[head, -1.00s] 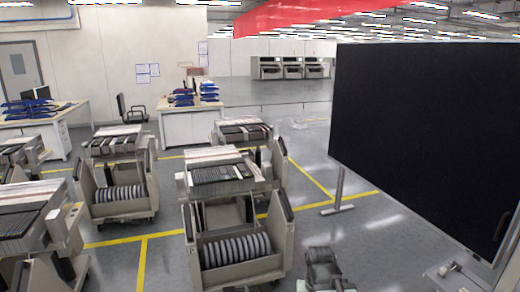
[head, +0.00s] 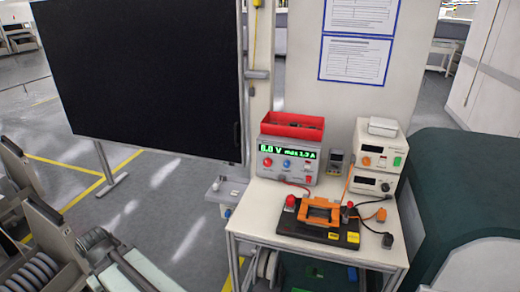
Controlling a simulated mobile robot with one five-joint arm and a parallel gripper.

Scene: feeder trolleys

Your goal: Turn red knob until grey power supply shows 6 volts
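The grey power supply (head: 288,178) stands at the back left of the workbench in the head view. Its green display (head: 287,151) appears to read 6.0 V, with "max 1.3 A" beside it; the digits are small and the first is hard to read surely. The red knob (head: 267,162) is on its front at the left, beside a blue knob (head: 287,164). Its pointer position is too small to tell. My gripper is not in view, and nothing touches the knob.
A red bin (head: 292,125) sits on the supply. Two stacked instruments (head: 376,160) stand to its right. A black board with an orange fixture (head: 320,212) lies in front. A big black screen (head: 140,75) is left, a dark green housing (head: 450,190) right. Floor shows left of the bench (head: 290,232).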

